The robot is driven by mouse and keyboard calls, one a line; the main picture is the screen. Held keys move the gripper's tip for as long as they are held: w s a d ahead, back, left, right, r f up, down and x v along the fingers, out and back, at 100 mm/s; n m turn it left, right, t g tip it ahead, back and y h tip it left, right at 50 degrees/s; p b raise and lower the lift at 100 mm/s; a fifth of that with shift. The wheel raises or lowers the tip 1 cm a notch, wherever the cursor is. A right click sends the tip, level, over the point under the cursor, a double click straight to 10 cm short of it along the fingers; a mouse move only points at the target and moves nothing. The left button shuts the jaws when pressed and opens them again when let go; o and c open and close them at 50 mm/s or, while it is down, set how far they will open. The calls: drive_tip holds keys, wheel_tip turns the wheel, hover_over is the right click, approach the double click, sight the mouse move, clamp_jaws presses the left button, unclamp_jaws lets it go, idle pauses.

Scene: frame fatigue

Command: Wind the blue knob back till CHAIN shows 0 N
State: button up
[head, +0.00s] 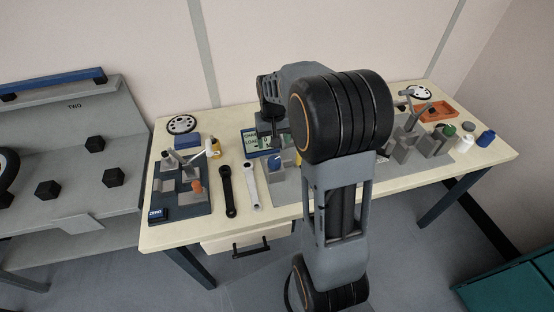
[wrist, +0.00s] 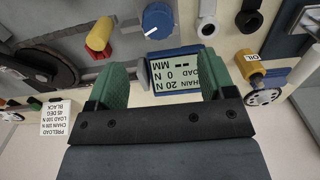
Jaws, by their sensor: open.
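The blue knob (wrist: 158,20) with a white mark on its rim shows at the top of the wrist view, on a grey fixture. The display (wrist: 175,71) is just below it, upside down in this view, and reads CHAIN 20 N, LOAD 0 N and -- MM. It also shows in the head view (head: 256,144), partly hidden by my arm. My gripper (wrist: 162,62) is open, its green-padded fingers on either side of the display. The knob lies beyond the fingertips, and nothing is between the pads. In the head view my arm hides much of the gripper.
A yellow cylinder (wrist: 98,34) and red block stand beside the knob. An oil bottle (wrist: 247,62) and a preload card (wrist: 62,117) show in the wrist view. Black (head: 228,190) and pale (head: 250,186) wrenches lie on the bench. An orange tray (head: 436,111) is at right.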

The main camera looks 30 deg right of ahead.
sight(275, 160)
wheel_tip(275, 160, down, 10)
drive_tip(key=shift+s+d+r, duration=0.1)
drive_tip(key=shift+d, duration=0.05)
idle(0.3)
drive_tip(key=shift+c, duration=0.3)
drive_tip(key=c, duration=0.9)
drive_tip(key=shift+o, duration=0.2)
drive_tip(key=n, duration=0.4)
drive_tip(key=shift+b, duration=0.35)
drive_tip(key=o, duration=0.9)
